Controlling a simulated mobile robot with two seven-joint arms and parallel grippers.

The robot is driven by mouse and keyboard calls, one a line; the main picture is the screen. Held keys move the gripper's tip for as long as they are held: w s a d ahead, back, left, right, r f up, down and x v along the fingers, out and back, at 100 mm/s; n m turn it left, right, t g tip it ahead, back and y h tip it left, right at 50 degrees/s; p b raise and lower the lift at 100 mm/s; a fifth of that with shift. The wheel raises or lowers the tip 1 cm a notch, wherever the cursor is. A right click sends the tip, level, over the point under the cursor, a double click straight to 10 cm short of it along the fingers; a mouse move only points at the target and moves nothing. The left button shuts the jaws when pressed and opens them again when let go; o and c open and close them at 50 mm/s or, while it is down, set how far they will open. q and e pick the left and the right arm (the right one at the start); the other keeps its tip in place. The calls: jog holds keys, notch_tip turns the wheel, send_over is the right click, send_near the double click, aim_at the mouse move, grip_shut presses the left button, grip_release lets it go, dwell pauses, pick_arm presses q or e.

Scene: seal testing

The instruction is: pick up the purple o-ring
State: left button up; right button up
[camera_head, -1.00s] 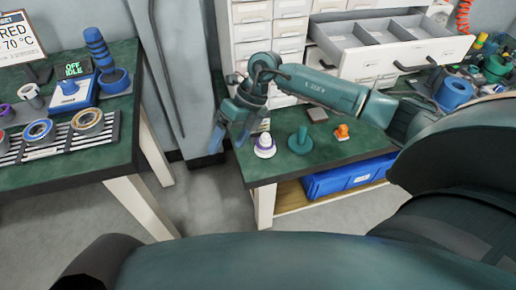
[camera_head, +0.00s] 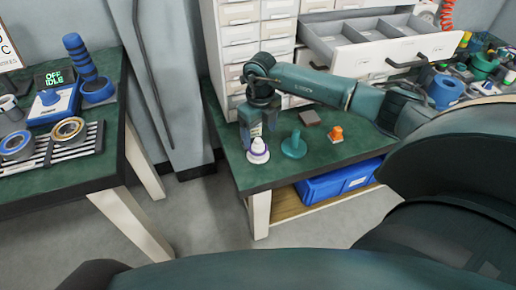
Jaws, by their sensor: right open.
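The purple o-ring (camera_head: 258,153) sits around a white cone-shaped stand (camera_head: 258,159) near the left front corner of the right-hand green bench. My right gripper (camera_head: 260,135) points down directly above and behind the stand, with its fingers apart and empty. Whether the fingers flank the stand's top or are behind it is hard to tell. My left gripper is out of view.
A teal peg on a round base (camera_head: 294,145) stands just right of the white stand. An orange part (camera_head: 336,134) and a dark block (camera_head: 310,118) lie farther right. An open grey drawer (camera_head: 372,40) juts out behind. A blue bin (camera_head: 340,182) is under the bench.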

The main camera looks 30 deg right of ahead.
jog(key=f, duration=0.4)
jog(key=shift+s+a, duration=0.2)
jog(key=shift+s, duration=0.05)
jog(key=shift+f, duration=0.35)
jog(key=shift+f+b, duration=0.25)
jog(key=shift+b, duration=0.15)
jog(key=c, duration=1.1)
notch_tip(320, 180, up, 11)
jog(key=shift+f+p, duration=0.1)
jog(key=shift+p, duration=0.9)
notch_tip(320, 180, up, 7)
jog(key=p, duration=0.5)
send_over(259, 141)
jog(key=shift+d+f, duration=0.1)
